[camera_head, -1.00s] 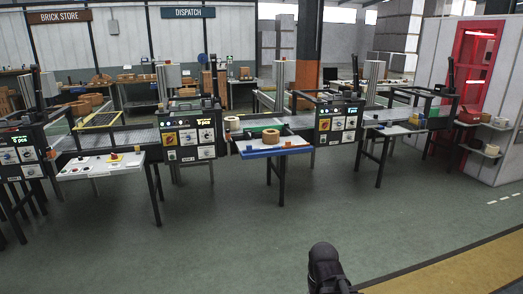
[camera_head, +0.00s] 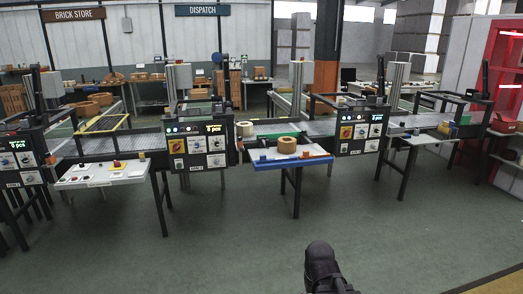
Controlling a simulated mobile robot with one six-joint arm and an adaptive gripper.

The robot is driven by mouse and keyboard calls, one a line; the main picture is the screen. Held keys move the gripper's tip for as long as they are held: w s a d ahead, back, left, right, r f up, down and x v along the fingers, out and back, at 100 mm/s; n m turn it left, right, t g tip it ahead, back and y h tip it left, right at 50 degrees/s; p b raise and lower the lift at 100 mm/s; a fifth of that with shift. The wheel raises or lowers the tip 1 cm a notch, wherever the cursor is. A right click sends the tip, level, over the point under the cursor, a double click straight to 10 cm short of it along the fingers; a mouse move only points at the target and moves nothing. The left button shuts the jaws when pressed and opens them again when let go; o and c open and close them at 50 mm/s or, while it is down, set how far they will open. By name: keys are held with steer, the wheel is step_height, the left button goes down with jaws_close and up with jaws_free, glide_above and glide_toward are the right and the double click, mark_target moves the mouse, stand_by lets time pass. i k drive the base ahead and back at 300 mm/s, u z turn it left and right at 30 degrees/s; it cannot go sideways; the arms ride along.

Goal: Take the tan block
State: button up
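I cannot pick out the tan block with certainty at this distance. A round tan roll-like thing (camera_head: 287,145) sits on the blue-edged table (camera_head: 292,162) in the middle. A smaller pale tan piece (camera_head: 245,129) stands behind it to the left. Small pieces, one yellowish (camera_head: 445,128), lie on the right-hand table (camera_head: 425,139), too small to make out. A black rounded part of my arm shows at the bottom centre, far from the tables. My gripper's fingers are not in view.
A white table (camera_head: 103,174) with small coloured parts stands at left. Control panels (camera_head: 200,146) and conveyor frames line the row. Green floor (camera_head: 235,240) is clear before the tables.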

mark_target(287, 145)
steer(key=u, duration=0.15)
steer(key=i, duration=2.3)
steer(key=z, duration=0.2)
steer(key=i, duration=1.35)
steer(key=z, duration=0.15)
